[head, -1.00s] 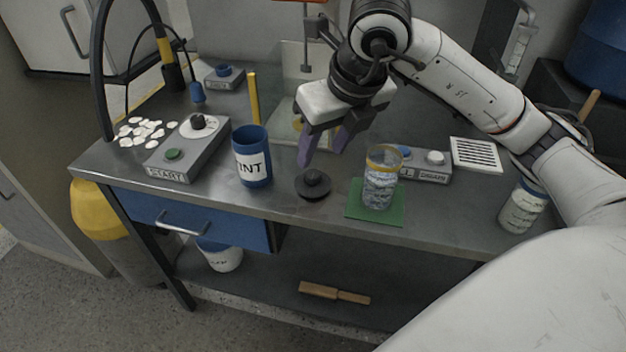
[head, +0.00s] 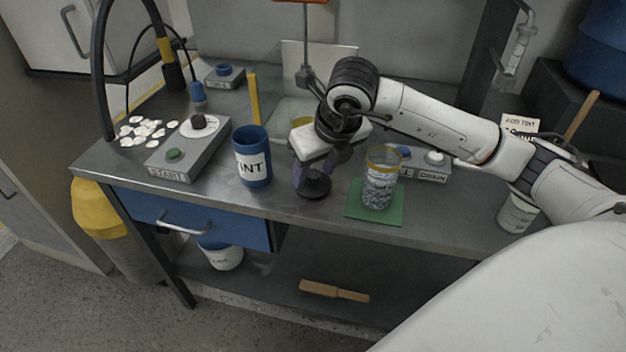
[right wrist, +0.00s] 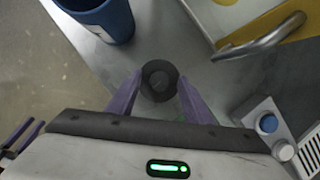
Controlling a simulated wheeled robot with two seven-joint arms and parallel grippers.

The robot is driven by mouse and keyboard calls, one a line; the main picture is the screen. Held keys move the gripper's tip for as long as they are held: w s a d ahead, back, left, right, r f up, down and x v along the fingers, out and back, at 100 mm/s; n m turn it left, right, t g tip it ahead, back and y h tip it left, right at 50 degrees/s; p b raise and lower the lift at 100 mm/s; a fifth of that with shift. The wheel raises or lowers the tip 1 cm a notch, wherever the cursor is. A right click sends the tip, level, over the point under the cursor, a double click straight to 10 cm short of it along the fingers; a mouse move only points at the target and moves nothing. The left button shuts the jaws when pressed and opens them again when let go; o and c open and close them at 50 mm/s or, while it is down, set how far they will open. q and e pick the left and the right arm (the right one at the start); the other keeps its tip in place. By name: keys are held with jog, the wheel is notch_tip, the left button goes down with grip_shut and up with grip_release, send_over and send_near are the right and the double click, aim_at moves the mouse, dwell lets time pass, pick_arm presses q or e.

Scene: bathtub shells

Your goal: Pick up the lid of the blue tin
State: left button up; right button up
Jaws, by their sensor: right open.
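The lid (head: 314,190) is a dark, round disc with a knob, lying flat on the metal bench right of the blue tin (head: 253,168). The tin stands upright with part of a label showing; it also shows in the right wrist view (right wrist: 108,20). My right gripper (head: 312,180) is open, pointing down low over the lid and partly hiding it. In the right wrist view the lid (right wrist: 158,82) sits between the two purple fingertips, one on each side; contact cannot be told. Purple finger parts at that view's lower left look like my left gripper (right wrist: 20,138).
A glass jar of pale pieces (head: 381,187) stands on a green mat (head: 358,207) just right of the gripper. A grey START box (head: 185,160) and white chips (head: 140,131) are to the left. The bench's front edge is close to the lid.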

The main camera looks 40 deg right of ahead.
jog(key=c, duration=1.1)
jog(key=shift+r, duration=0.15)
